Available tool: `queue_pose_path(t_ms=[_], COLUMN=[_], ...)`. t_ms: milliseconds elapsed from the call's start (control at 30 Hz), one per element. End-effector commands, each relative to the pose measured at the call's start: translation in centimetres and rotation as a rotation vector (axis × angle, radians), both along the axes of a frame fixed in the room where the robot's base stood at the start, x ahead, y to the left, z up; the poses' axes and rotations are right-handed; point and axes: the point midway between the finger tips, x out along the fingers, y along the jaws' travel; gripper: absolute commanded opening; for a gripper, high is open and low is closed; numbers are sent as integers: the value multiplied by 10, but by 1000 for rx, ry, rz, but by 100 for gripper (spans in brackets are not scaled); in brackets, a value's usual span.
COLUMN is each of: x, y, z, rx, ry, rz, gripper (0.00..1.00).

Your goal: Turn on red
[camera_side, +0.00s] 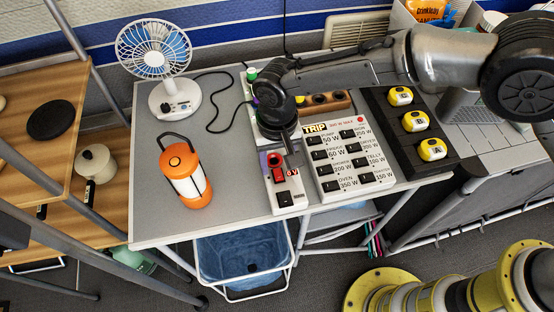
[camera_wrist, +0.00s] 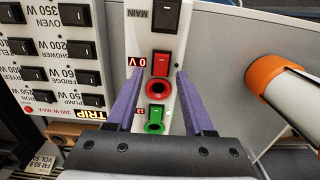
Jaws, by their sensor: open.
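The red switch (camera_wrist: 161,64) is a small rocker above a red ring (camera_wrist: 159,88) on a narrow white panel (camera_wrist: 148,42) in the wrist view. In the side view the red switch (camera_side: 277,167) shows just below my gripper (camera_side: 278,150). My gripper's purple fingers (camera_wrist: 160,75) are open in the wrist view, one on each side of the red switch and ring, with nothing between them. I cannot tell how far above the panel they are. A "0 V" display (camera_wrist: 128,62) sits beside the switch. A green switch (camera_wrist: 156,113) with a green ring lies nearer my gripper's body.
A black MAIN switch (camera_side: 284,198) sits on the same panel. A TRIP panel (camera_side: 346,158) with several black switches stands right beside it. An orange lantern (camera_side: 186,175) and a white fan (camera_side: 160,65) stand left. Yellow devices (camera_side: 415,121) lie on a black strip at right.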

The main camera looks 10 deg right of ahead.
Motion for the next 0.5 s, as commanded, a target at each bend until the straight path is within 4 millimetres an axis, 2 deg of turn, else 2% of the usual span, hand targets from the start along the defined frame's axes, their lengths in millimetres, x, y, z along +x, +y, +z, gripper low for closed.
queue_pose_path(t_ms=[267, 367, 500], x=[0, 0, 0], y=[0, 0, 0], z=[-2, -2, -2], rx=[0, 0, 0], ry=[0, 0, 0], rz=[0, 0, 0], gripper=[52, 38, 13])
